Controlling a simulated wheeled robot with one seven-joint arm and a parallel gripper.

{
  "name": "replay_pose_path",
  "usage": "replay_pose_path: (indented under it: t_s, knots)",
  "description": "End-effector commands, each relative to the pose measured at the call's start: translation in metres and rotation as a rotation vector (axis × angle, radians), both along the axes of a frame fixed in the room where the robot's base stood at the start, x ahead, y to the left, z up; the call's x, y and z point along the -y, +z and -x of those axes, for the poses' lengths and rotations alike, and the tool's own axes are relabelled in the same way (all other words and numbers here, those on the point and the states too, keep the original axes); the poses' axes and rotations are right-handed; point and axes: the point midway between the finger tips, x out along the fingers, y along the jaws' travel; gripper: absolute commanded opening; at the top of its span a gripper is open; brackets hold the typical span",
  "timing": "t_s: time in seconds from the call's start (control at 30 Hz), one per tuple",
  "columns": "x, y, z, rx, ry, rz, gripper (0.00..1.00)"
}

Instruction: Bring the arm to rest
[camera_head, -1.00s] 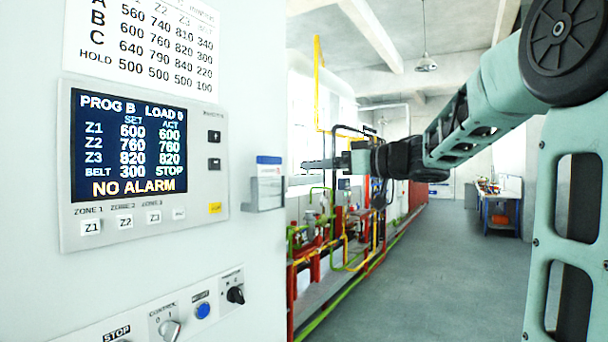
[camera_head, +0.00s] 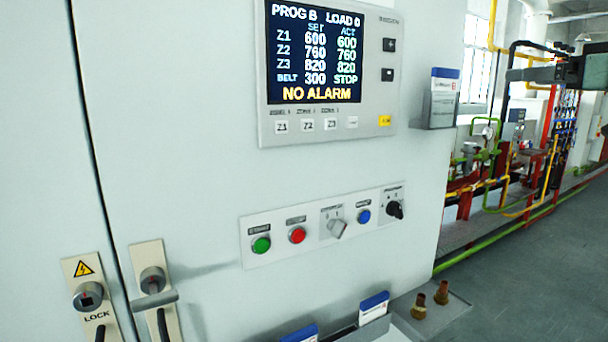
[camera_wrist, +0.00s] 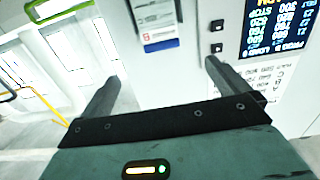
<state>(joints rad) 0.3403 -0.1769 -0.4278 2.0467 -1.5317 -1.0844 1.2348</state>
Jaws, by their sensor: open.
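My gripper (camera_head: 512,75) shows at the right edge of the head view, its fingers pointing left. Most of my arm is outside that view. In the wrist view the two dark fingers of my gripper (camera_wrist: 161,70) stand wide apart with nothing between them. Beyond them are the white cabinet front and a leaflet holder (camera_wrist: 158,22), seen upside down. The fingers look apart from the cabinet, but the exact gap cannot be told.
The control panel (camera_head: 390,108) reads NO ALARM and belt STOP. Below are buttons and knobs (camera_head: 325,226). The leaflet holder also shows in the head view (camera_head: 440,100). A cabinet lock handle (camera_head: 155,300) sticks out. Pipework (camera_head: 490,190) stands at right, beside open floor (camera_head: 540,270).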

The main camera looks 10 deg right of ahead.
Motion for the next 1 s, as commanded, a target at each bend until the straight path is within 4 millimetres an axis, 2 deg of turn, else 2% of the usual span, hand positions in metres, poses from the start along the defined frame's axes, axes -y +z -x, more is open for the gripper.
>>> replay_pose_path:
  t_s: [0.17,0.27,0.3,0.37,0.47,0.57,0.67,0.77,0.8,0.9,1.0]
  knots:
    - [-0.051,-0.030,-0.050,0.012,-0.059,-0.006,1.00]
    - [-0.099,-0.072,-0.076,-0.058,-0.119,0.003,1.00]
    - [-0.120,-0.092,-0.081,-0.107,-0.139,0.012,1.00]
    - [-0.150,-0.124,-0.082,-0.190,-0.158,0.035,1.00]
    - [-0.196,-0.178,-0.069,-0.349,-0.161,0.093,1.00]
    - [-0.238,-0.230,-0.041,-0.517,-0.135,0.168,1.00]
    - [-0.275,-0.278,-0.001,-0.687,-0.084,0.258,1.00]
    - [-0.305,-0.321,0.050,-0.856,-0.009,0.361,1.00]
    - [-0.315,-0.336,0.073,-0.922,0.025,0.404,1.00]
    - [-0.333,-0.365,0.128,-1.073,0.116,0.509,1.00]
    - [-0.342,-0.384,0.177,-1.193,0.200,0.597,1.00]
